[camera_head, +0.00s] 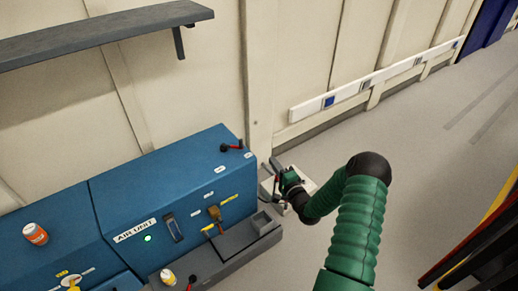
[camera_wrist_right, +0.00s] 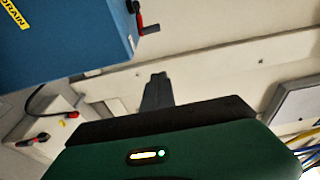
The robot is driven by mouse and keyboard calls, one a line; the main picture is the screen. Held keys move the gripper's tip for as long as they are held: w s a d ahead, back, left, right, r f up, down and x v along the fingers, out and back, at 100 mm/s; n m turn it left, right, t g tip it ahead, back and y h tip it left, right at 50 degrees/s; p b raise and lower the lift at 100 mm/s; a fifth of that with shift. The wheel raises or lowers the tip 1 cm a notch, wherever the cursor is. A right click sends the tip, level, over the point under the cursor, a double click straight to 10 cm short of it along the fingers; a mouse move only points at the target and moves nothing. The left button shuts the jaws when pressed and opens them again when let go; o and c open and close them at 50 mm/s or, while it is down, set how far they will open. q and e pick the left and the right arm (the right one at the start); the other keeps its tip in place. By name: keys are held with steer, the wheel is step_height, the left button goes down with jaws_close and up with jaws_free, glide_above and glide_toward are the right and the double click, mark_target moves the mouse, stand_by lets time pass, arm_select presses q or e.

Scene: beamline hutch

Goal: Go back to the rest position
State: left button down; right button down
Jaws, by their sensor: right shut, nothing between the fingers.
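My right arm is green and comes in from the lower right in the head view. Its gripper (camera_head: 276,164) is beside the right end of the blue air unit (camera_head: 165,185), over a pale box near the wall. In the right wrist view the gripper's dark fingers (camera_wrist_right: 157,90) are together with nothing between them. My left gripper is not in view.
A grey shelf (camera_head: 100,32) is on the wall above the unit. A red-handled valve (camera_wrist_right: 146,29) is near the gripper. Open floor (camera_head: 425,130) lies at right.

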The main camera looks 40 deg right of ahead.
steer(key=w+a+n+g+y, duration=0.3)
steer(key=a+n+g+y, duration=0.3)
steer(key=a+n, duration=0.95)
steer(key=s+a+r+n+g, duration=0.2)
steer(key=s+a+n+g, duration=0.15)
steer(key=s+a, duration=0.6)
steer(key=s+a+r+n+g, duration=0.2)
steer(key=s+a+g, duration=0.2)
steer(key=s+a, duration=0.55)
step_height(320, 180, up, 34)
steer(key=a+n+p, duration=0.1)
steer(key=a+p, duration=0.1)
steer(key=p, duration=3.2)
steer(key=shift+a+g, duration=0.35)
steer(key=shift+g, duration=0.1)
steer(key=shift+w+r, duration=0.1)
